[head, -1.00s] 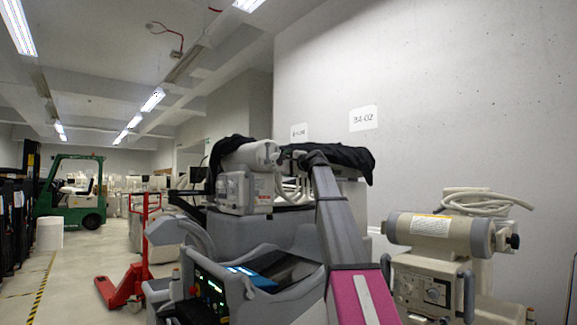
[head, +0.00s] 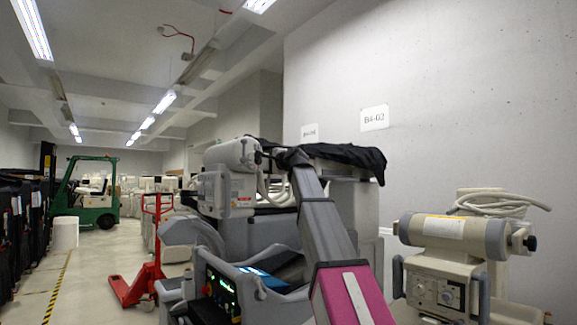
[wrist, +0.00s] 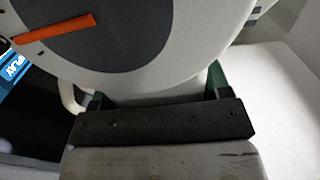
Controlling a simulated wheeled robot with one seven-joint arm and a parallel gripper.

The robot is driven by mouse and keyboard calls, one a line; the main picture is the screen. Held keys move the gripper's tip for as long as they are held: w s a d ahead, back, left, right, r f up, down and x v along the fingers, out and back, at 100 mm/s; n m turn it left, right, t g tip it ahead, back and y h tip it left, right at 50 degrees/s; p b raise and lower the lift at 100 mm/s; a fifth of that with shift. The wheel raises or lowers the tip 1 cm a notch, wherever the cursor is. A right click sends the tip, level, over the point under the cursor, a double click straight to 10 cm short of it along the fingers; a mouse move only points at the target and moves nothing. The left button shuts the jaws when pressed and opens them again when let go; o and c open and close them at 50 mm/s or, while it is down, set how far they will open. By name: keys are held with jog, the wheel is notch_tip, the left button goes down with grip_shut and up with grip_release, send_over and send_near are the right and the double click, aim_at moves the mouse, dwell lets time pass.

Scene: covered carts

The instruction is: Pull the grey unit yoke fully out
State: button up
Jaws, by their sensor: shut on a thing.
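The grey unit (head: 262,235) stands in the middle of the head view. Its yoke carries a white cylindrical head (head: 232,153) and a white control box (head: 228,192) at the upper left. Black cloth (head: 340,157) lies over the top to the right. My arm reaches up to the yoke, and its end is hidden there. In the wrist view my gripper (wrist: 158,95) has green fingers on both sides of a pale part. It is shut on the yoke, though the contact is largely hidden. A pale rounded housing (wrist: 205,35) with a dark disc and orange stripe fills the upper part.
A beige unit (head: 450,265) with a coiled hose stands close on the right. A red pallet jack (head: 148,275) and a green forklift (head: 92,195) are on the left. Open floor with a striped line lies at the left. A concrete wall (head: 430,110) closes the right.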

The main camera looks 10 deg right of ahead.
aim_at(236, 161)
jog(key=s+a, duration=0.2)
jog(key=a, duration=0.2)
jog(key=s+a, duration=0.2)
jog(key=a, duration=0.2)
jog(key=s+a, duration=0.3)
jog(key=a, duration=0.1)
jog(key=shift+f, duration=0.1)
jog(key=o, duration=1.3)
jog(key=v, duration=1)
jog(key=shift+s+d, duration=0.2)
jog(key=shift+s, duration=0.1)
